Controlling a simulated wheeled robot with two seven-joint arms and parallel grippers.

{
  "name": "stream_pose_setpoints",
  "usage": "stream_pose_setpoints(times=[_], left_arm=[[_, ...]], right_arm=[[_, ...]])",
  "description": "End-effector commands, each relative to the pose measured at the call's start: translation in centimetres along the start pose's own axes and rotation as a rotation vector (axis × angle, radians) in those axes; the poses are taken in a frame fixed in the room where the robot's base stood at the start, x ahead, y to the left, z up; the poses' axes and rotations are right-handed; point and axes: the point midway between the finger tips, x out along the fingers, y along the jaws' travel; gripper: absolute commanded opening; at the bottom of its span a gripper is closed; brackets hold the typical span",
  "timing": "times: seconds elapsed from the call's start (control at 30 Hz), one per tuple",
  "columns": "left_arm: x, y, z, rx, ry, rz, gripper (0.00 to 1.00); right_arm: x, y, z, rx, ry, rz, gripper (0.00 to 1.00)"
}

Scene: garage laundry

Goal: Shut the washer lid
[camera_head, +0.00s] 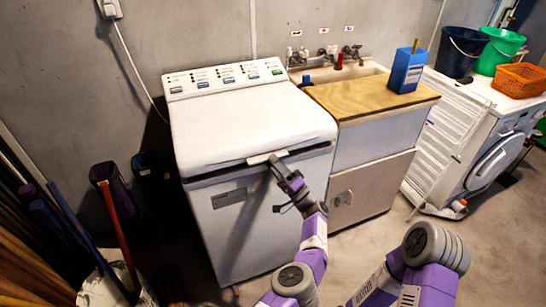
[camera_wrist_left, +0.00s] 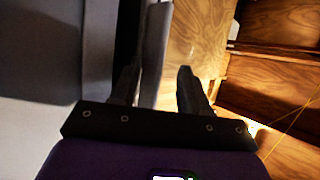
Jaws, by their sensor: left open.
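The white washer (camera_head: 255,225) stands against the wall. Its lid (camera_head: 245,125) lies low over the top, with a dark gap below its front edge; I cannot tell if it is fully seated. A pale handle (camera_head: 266,157) sticks out from the lid's front edge. My left gripper (camera_head: 281,168) is at this handle, in front of the washer. In the left wrist view its fingers (camera_wrist_left: 157,80) are apart, with a pale edge (camera_wrist_left: 153,50) reaching between them; contact is unclear. My right arm shows at the lower right, its gripper out of view.
A sink cabinet with a wooden board (camera_head: 365,97) and a blue carton (camera_head: 407,70) stands right of the washer. A second white machine (camera_head: 490,150) with buckets is farther right. A bin with poles (camera_head: 115,285) stands at lower left.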

Motion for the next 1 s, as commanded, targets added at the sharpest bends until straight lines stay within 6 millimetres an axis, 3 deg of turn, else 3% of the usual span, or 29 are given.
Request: stream_pose_setpoints(times=[0.2, 0.33, 1.0], left_arm=[[-4.0, -1.4, -0.8, -0.019, 0.018, -0.014, 0.57], [-5.3, -1.7, -0.7, -0.022, 0.014, -0.023, 0.57], [-5.6, -1.7, -0.5, -0.019, 0.009, -0.025, 0.57]], right_arm=[[-0.6, -0.2, 0.0, 0.000, 0.000, 0.000, 0.99], [-0.7, -0.3, 0.0, 0.000, 0.000, 0.000, 0.99], [-0.7, -0.3, 0.0, 0.000, 0.000, 0.000, 0.99]])
